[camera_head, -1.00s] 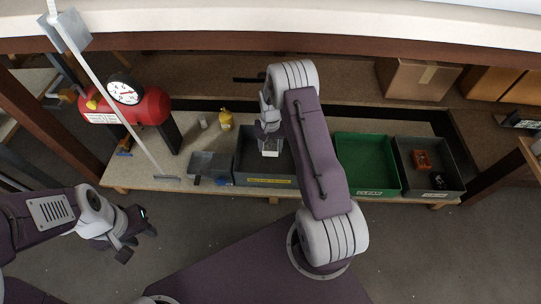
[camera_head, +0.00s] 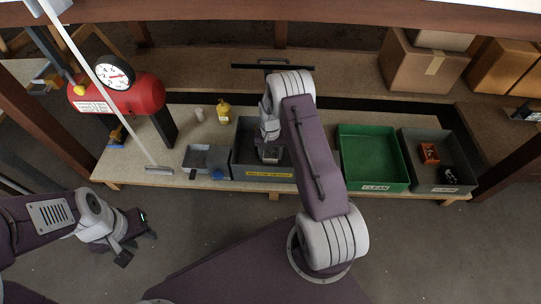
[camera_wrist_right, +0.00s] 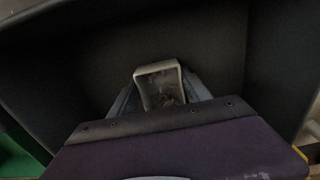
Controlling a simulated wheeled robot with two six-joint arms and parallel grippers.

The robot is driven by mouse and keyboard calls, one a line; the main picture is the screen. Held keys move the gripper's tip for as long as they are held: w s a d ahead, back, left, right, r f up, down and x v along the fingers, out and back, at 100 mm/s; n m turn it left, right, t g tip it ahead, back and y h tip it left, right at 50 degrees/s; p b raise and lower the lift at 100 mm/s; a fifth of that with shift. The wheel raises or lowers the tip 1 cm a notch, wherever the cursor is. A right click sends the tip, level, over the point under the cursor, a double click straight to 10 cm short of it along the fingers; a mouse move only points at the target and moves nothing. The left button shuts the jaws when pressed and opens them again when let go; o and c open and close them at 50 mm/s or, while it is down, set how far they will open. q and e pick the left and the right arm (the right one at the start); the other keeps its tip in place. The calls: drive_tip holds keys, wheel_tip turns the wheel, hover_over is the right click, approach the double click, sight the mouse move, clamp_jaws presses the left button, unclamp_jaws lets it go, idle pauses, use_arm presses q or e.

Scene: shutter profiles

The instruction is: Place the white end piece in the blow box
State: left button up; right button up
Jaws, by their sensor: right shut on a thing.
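My right gripper (camera_head: 268,152) reaches down inside a dark grey box with a yellow label (camera_head: 270,175); the label is too small to read for sure. In the right wrist view it is shut on the white end piece (camera_wrist_right: 158,70), a pale, hollow, roughly square piece that sticks out past the fingers. The dark walls of the box (camera_wrist_right: 215,35) surround it there. I cannot tell whether the piece touches the box floor. My left gripper (camera_head: 130,238) hangs away from the table at the lower left, with no thing seen in it; its jaw opening is unclear.
A small grey tray (camera_head: 190,158) with a blue item stands left of the box. A green bin (camera_head: 368,130) and a grey bin with orange and black parts (camera_head: 440,135) stand right. A red tank with a gauge (camera_head: 140,95) and a yellow bottle (camera_head: 224,108) are at the left.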

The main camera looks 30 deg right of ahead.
drive_tip(key=shift+f, duration=0.15)
drive_tip(key=o, duration=1.5)
drive_tip(key=shift+o, duration=0.2)
wheel_tip(320, 180, up, 12)
drive_tip(key=p, duration=0.8)
drive_tip(key=shift+p, duration=0.3)
drive_tip(key=shift+s, duration=0.1)
